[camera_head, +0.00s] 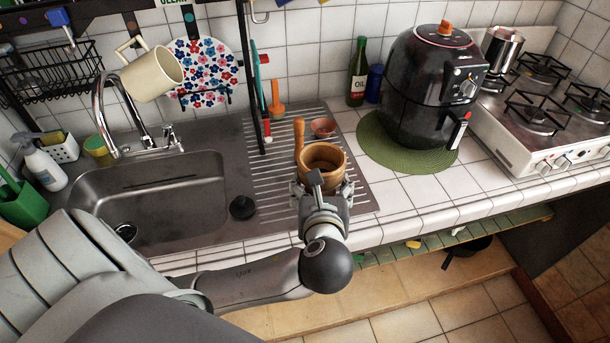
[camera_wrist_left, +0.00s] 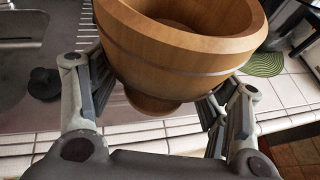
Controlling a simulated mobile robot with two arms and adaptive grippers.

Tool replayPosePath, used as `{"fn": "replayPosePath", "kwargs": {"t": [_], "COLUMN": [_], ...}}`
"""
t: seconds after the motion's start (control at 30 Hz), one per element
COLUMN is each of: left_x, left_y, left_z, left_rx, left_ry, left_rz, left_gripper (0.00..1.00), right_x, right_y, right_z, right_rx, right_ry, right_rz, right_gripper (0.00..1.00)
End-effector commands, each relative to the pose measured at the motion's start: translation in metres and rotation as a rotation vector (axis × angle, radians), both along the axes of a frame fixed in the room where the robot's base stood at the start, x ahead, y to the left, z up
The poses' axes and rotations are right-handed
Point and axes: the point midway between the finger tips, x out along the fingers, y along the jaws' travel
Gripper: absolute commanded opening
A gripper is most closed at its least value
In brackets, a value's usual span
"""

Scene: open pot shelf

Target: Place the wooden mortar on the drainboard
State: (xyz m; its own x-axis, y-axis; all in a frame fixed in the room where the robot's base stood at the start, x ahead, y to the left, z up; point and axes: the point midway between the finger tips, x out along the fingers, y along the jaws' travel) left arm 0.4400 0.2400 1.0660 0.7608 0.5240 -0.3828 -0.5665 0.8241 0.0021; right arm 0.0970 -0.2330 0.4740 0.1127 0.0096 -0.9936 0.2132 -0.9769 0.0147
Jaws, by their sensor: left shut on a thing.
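The wooden mortar (camera_head: 322,152), a round brown cup with a narrow foot, is upright over the right part of the drainboard. It fills the top of the left wrist view (camera_wrist_left: 180,55). My left gripper (camera_head: 323,187) is shut on it, with a finger on either side of its lower body. The drainboard (camera_head: 270,185) is the ridged metal area right of the sink. I cannot tell whether the mortar's foot touches it. A wooden handle (camera_head: 298,133) rises just left of the mortar; its lower end is hidden. My right gripper is not in view.
A black stopper (camera_head: 242,207) lies by the sink (camera_head: 150,200). A black air fryer (camera_head: 430,85) stands on a green mat (camera_head: 385,150) at the right. White tiled counter in front of the mat is free.

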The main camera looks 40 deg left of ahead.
Motion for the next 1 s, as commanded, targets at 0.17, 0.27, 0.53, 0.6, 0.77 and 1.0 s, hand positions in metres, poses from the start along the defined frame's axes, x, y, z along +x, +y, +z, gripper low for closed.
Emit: {"fn": "replayPosePath", "kwargs": {"t": [0.17,0.27,0.53,0.6,0.77,1.0], "left_x": [0.031,0.048,0.073,0.075,0.080,0.080], "left_y": [0.035,0.053,0.076,0.078,0.084,0.083], "left_z": [-0.018,-0.029,-0.074,-0.079,-0.092,-0.117], "left_rx": [0.008,0.007,0.002,0.002,0.002,0.002], "left_ry": [0.002,0.001,-0.001,-0.001,0.001,-0.001], "left_rz": [0.005,0.004,0.001,0.001,0.001,-0.002], "left_gripper": [0.38,0.38,0.38,0.38,0.38,0.38], "right_x": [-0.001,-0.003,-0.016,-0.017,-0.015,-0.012], "right_y": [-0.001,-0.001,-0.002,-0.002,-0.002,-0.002], "right_z": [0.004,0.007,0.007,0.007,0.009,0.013], "right_rx": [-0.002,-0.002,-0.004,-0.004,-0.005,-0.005], "right_ry": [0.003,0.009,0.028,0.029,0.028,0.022], "right_rz": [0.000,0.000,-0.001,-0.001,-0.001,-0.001], "right_gripper": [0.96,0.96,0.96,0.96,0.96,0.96]}}
